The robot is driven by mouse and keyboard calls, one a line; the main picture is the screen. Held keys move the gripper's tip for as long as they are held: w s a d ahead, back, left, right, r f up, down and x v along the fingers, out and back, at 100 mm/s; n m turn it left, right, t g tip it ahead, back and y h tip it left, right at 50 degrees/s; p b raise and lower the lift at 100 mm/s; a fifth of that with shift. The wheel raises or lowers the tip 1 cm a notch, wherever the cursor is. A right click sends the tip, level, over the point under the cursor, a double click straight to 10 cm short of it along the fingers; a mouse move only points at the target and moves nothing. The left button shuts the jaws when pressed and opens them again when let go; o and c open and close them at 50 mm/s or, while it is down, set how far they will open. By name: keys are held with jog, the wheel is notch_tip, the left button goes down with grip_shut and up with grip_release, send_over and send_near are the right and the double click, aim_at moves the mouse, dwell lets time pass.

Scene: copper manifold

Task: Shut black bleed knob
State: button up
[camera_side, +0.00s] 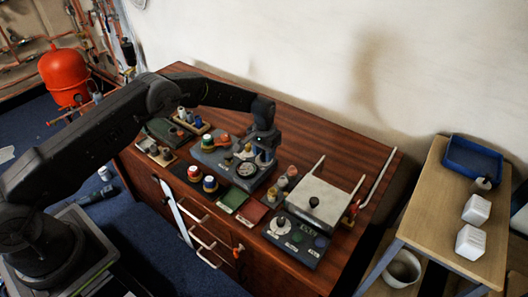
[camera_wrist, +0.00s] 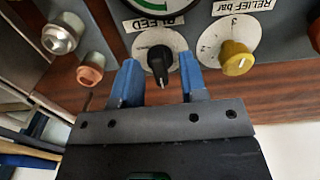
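The black bleed knob (camera_wrist: 159,60) sits on a round white dial under a "BLEED" label in the wrist view. Its narrow grip stands roughly up and down in that picture. My gripper (camera_wrist: 157,72) is open, with one blue finger on each side of the knob. A gap shows between each finger and the knob, so neither finger visibly touches it. In the side view my gripper (camera_side: 264,158) hangs over the grey panel (camera_side: 240,183) in the middle of the wooden bench. The knob is too small or hidden to make out there.
A yellow relief knob (camera_wrist: 236,58) lies close right of my right finger. A silver fitting (camera_wrist: 62,34) and a copper fitting (camera_wrist: 90,69) lie left. A round gauge (camera_wrist: 158,8) is above the bleed dial. A white-topped box (camera_side: 308,199) stands right on the bench.

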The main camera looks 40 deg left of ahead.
notch_tip(320, 180, up, 14)
dwell(0.5)
jog(key=shift+f, duration=0.1)
notch_tip(320, 180, up, 12)
jog(key=t, duration=0.1)
send_over(264, 153)
jog(key=s, duration=0.5)
jog(key=s+a+r+t, duration=0.1)
jog(key=s+r+t, duration=0.1)
jog(key=s+r, duration=0.8)
jog(key=s+a+f+t, duration=0.1)
jog(key=s+t, duration=0.1)
jog(key=s, duration=2.1)
jog(key=shift+s+f+t, duration=0.25)
jog(key=shift+s+t, duration=0.05)
jog(key=shift+s, duration=0.05)
jog(key=shift+c, duration=0.3)
